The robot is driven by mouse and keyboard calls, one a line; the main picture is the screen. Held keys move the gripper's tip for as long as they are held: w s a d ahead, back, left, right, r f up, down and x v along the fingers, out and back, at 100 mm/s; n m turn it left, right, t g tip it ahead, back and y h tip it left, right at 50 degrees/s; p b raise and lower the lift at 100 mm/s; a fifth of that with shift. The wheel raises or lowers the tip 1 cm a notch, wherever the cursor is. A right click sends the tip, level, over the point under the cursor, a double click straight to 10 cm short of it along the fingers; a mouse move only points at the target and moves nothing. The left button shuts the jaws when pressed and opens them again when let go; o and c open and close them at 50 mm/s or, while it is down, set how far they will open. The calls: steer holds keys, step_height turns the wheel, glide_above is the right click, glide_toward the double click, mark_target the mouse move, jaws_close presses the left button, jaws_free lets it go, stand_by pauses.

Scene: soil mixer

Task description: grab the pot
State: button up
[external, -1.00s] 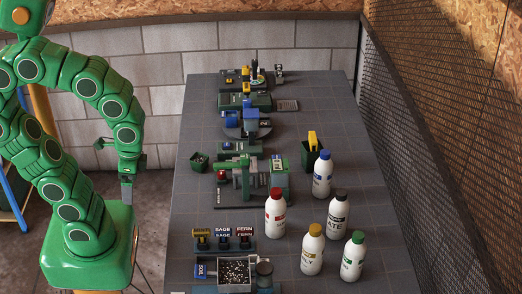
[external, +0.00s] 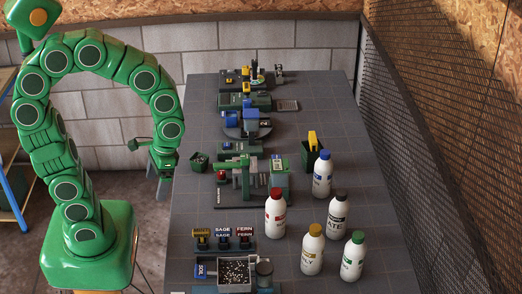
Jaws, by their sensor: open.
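A small dark green pot (external: 199,162) stands upright near the left edge of the grey table (external: 340,95); I cannot make out what is in it. My gripper (external: 160,183) hangs pointing down, just off the table's left edge. It is to the left of the pot and apart from it. Its jaws are open, with nothing seen between them; the fingers are small and dark here.
Green machines (external: 240,187) stand right of the pot, and a blue-topped turntable (external: 246,120) behind it. Several white bottles (external: 275,215) stand to the right. Labelled blocks (external: 223,238) and a soil bin (external: 235,287) lie in front. Bare table lies along the far right.

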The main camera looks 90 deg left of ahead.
steer(key=w+a+f+n+t+h, duration=0.2)
steer(key=w+a+f+n+h, duration=0.25)
steer(key=w+a, duration=0.5)
steer(key=n+t+h, duration=0.3)
steer(key=n+t, duration=0.5)
steer(key=n, duration=0.5)
glide_above(199, 160)
steer(key=w+d, duration=0.3)
steer(key=d, duration=0.5)
step_height(199, 160, down, 11)
steer(key=s+a+f+n+t, duration=0.1)
steer(key=s+a+f+n, duration=0.1)
steer(key=a, duration=0.1)
steer(key=s+a+f+n+t+y, duration=0.1)
steer(key=s+a+f+n+t, duration=0.1)
steer(key=s+a+f+n, duration=0.1)
steer(key=s+a+f+n+t, duration=0.1)
steer(key=s+a+f+n, duration=0.1)
steer(key=a, duration=0.2)
steer(key=shift+s+a+f+n+t+y, duration=0.25)
steer(key=shift+s+f+t+y, duration=0.1)
steer(key=shift+t, duration=0.05)
steer(key=shift+s+a+f+n+y, duration=0.3)
steer(key=shift+f, duration=0.05)
steer(key=shift+r+x, duration=0.1)
steer(key=shift+x, duration=1.8)
steer(key=shift+r+x, duration=0.15)
steer(key=shift+x, duration=1.75)
steer(key=shift+w+d, duration=0.1)
steer(key=shift+c, duration=0.2)
